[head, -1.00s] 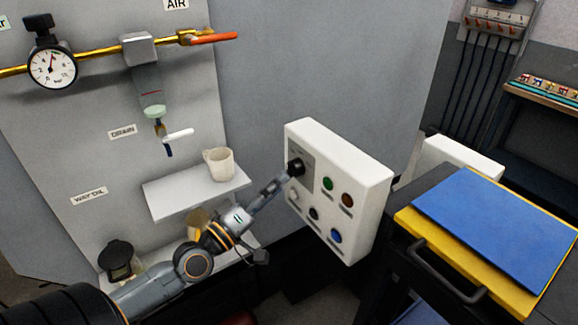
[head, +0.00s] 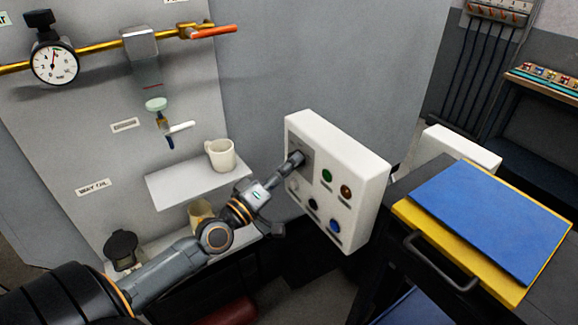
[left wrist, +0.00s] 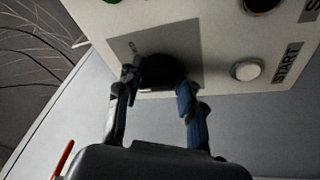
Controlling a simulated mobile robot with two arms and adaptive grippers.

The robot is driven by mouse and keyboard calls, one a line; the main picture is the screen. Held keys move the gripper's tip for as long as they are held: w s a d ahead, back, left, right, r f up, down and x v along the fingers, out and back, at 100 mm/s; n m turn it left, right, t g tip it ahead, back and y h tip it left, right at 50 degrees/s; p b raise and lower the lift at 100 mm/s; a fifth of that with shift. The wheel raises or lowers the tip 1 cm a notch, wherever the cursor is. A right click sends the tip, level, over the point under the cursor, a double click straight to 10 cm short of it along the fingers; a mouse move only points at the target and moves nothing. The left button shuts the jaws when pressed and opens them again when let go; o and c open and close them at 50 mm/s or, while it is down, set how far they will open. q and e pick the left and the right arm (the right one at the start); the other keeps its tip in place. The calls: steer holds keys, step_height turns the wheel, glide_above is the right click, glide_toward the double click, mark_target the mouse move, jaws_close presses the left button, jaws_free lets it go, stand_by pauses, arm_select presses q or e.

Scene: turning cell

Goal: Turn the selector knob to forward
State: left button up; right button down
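The selector knob (left wrist: 162,72) is black and round, on a grey plate of the white control box (head: 368,178). In the left wrist view it sits between the two fingers of my left gripper (left wrist: 158,84). The fingers lean inward and appear to touch its sides. In the head view my left gripper (head: 294,160) reaches the box's upper left, and it hides the knob there. The knob's pointer and most of its position marks are hidden or unreadable. My right gripper is in neither view.
A white button (left wrist: 247,70) marked START is close beside the knob. A shelf with a mug (head: 221,155) is left of the box. A cart with a blue mat (head: 490,215) stands right.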

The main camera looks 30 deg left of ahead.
arm_select(q)
steer(key=m+h+b, duration=0.1)
steer(key=m+b, duration=0.3)
steer(key=m+h+b, duration=0.1)
steer(key=m+b, duration=0.1)
steer(key=shift+w+a+f+m+h+b, duration=0.1)
steer(key=shift+a+f+m+h+b, duration=0.1)
steer(key=shift+f+m+h+b, duration=0.15)
steer(key=m+h+b, duration=0.1)
steer(key=m, duration=0.2)
steer(key=shift+a+b, duration=0.1)
steer(key=shift+b, duration=0.3)
steer(key=shift+a+r+m+h+b, duration=0.15)
steer(key=shift+m+h+b, duration=0.45)
steer(key=shift+m, duration=1.25)
steer(key=shift+r, duration=0.1)
steer(key=o, duration=1.2)
steer(key=shift+w, duration=0.1)
